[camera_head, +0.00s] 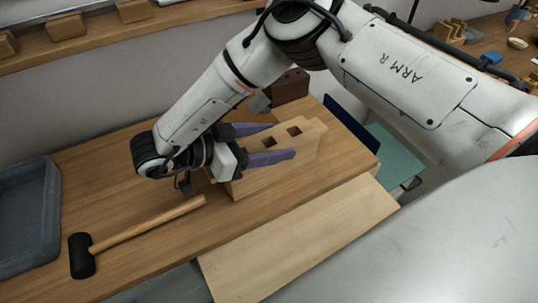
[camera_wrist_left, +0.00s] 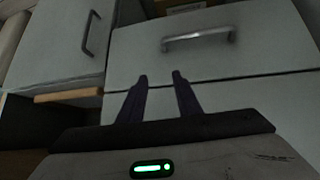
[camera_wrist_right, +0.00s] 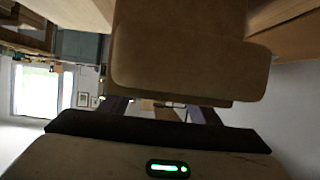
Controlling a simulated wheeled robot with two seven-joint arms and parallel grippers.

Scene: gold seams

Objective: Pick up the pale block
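The pale block (camera_head: 308,141) stands on the wooden workbench, a long light wooden piece with square holes in its top. My right gripper (camera_head: 281,140) reaches it from the left, with one purple finger in front of it and one behind. The fingers are spread wide; firm contact on both sides does not show. In the right wrist view a brown wooden body (camera_wrist_right: 190,60) fills the upper middle and hides much of the fingers. My left gripper (camera_wrist_left: 160,77) is open and empty before grey drawers, and is not seen in the head view.
A black-headed mallet (camera_head: 82,256) lies in front of the block on the bench (camera_head: 130,205). A blue-grey tray (camera_head: 52,215) is at the left. A pale board (camera_head: 300,240) lies along the near edge. A dark brown block (camera_head: 290,86) stands behind. A shelf runs along the wall.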

